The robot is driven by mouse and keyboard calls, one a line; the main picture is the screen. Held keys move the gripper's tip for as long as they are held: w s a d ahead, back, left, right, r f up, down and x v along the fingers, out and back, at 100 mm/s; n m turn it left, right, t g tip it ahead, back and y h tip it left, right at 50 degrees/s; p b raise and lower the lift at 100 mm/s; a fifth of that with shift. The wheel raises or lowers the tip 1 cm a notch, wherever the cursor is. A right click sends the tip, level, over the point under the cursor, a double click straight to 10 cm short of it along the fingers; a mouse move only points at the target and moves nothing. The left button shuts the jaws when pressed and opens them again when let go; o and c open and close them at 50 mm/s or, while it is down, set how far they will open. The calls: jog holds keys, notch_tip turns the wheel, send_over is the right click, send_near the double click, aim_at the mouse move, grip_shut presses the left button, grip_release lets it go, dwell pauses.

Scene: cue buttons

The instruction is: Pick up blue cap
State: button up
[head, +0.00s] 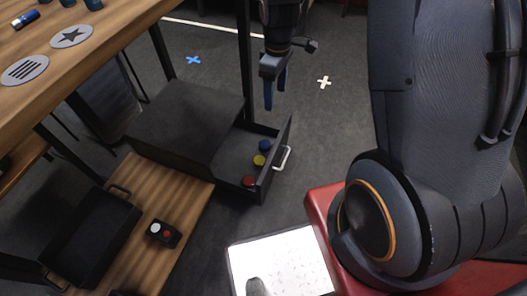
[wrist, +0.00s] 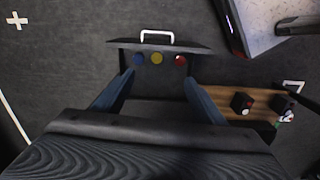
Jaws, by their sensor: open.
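A blue cap (head: 264,146) lies in the open drawer (head: 229,160), in a row with a yellow cap (head: 260,160) and a red cap (head: 249,181). In the wrist view the blue cap (wrist: 139,58) is the leftmost of the three, beside the yellow one (wrist: 157,58) and the red one (wrist: 180,60). My gripper (head: 275,101) is open and empty, pointing down above the drawer's far end. In the wrist view its two blue fingers (wrist: 158,86) frame the drawer, with the caps beyond the tips.
The drawer front has a white handle (head: 283,158). A wooden table (head: 100,42) stands at upper left. A wooden shelf (head: 190,205) holds a black tray (head: 95,240) and a black button box (head: 163,233). A white panel (head: 280,262) is near my red base.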

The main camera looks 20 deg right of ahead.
jog(key=w+f+n+b, duration=0.2)
jog(key=w+f+b, duration=0.2)
jog(key=f, duration=0.6)
jog(key=w+f+n+b, duration=0.3)
jog(key=w+f+b, duration=0.15)
jog(key=f, duration=0.55)
jog(key=n+b, duration=0.4)
jog(key=b, duration=0.3)
send_over(265, 144)
notch_tip(265, 144, down, 16)
jog(key=shift+w+a+f, duration=0.1)
jog(key=shift+f, duration=0.1)
jog(key=shift+f+b, duration=2.15)
jog(key=shift+f, duration=1.75)
jog(key=c, duration=1.1)
jog(key=shift+r, duration=0.1)
